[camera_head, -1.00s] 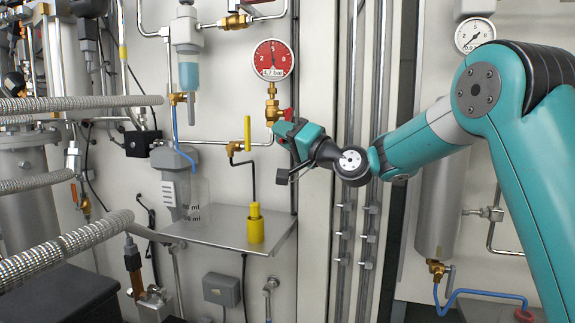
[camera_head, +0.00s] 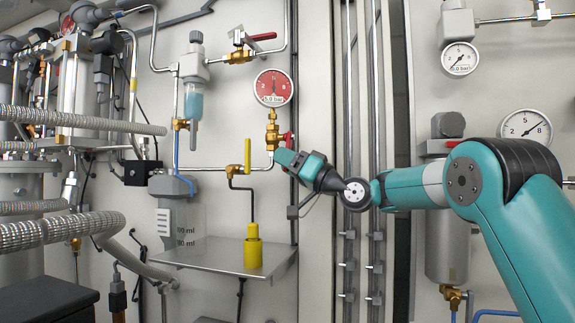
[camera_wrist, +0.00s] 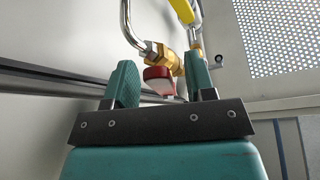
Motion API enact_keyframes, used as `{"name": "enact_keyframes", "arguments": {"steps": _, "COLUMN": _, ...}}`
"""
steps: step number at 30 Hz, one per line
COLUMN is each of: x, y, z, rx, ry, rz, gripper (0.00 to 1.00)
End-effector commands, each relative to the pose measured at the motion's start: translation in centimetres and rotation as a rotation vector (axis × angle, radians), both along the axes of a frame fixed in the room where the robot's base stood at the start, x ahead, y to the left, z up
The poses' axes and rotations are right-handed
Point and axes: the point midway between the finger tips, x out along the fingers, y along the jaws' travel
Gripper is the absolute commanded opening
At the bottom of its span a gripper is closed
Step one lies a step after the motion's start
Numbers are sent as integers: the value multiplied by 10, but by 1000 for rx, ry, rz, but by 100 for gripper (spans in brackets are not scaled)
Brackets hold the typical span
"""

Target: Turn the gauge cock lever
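The red gauge (camera_head: 273,88) sits on a brass gauge cock (camera_head: 272,125) on the wall panel. The cock's red lever (camera_head: 288,137) shows at its right side, close to the tip of my gripper (camera_head: 280,150). In the wrist view the brass fitting (camera_wrist: 182,62) lies beyond my gripper (camera_wrist: 162,82). The red lever (camera_wrist: 158,76) appears end-on between the two fingers, with a gap on each side. The fingers are apart. I cannot tell whether either finger touches the lever.
A yellow lever (camera_head: 248,154) stands left of the cock. Below are a yellow cylinder (camera_head: 253,247) and a metal shelf (camera_head: 215,257). A red-handled valve (camera_head: 245,50) is above. A perforated plate (camera_wrist: 280,38) shows in the wrist view.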

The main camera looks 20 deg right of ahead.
Motion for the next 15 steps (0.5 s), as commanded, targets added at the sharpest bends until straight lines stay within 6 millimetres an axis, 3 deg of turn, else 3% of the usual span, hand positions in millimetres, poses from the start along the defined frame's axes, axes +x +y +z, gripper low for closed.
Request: {"name": "enact_keyframes", "arguments": {"steps": 15, "x": -5, "y": -6, "z": -5, "rx": 1, "ry": -1, "rz": -2, "gripper": 50}}
